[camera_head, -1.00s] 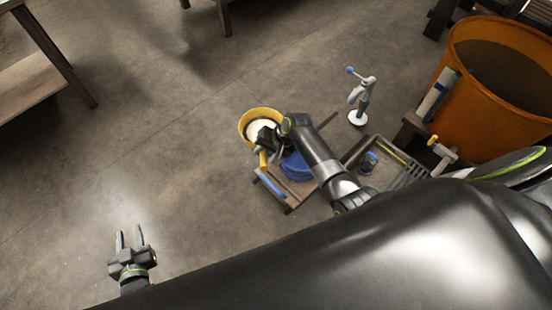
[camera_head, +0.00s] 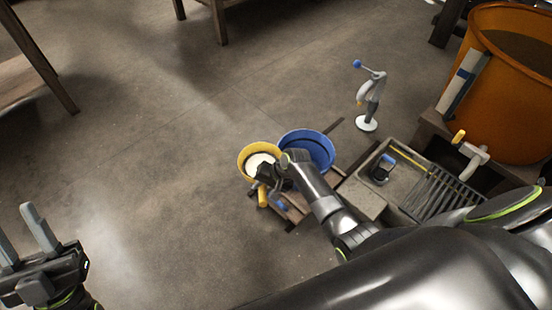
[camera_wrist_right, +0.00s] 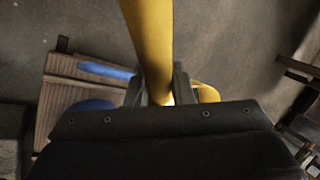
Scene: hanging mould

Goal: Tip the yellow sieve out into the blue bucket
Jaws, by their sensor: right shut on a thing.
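The yellow sieve (camera_head: 245,151) is round, with white stuff inside, and sits left of the blue bucket in the head view. My right gripper (camera_head: 268,179) is shut on its yellow handle (camera_head: 263,197). The handle (camera_wrist_right: 150,45) also runs up between the fingers in the right wrist view. The blue bucket (camera_head: 319,143) stands just right of the sieve, partly behind my right arm; the sieve is beside it, not over its opening. My left gripper (camera_head: 40,237) is open and empty at the lower left.
A wooden stand (camera_head: 294,213) with a blue-handled tool (camera_head: 278,204) lies below the sieve. A grey sink (camera_head: 405,188) with a rack is to the right. The floor at left is clear.

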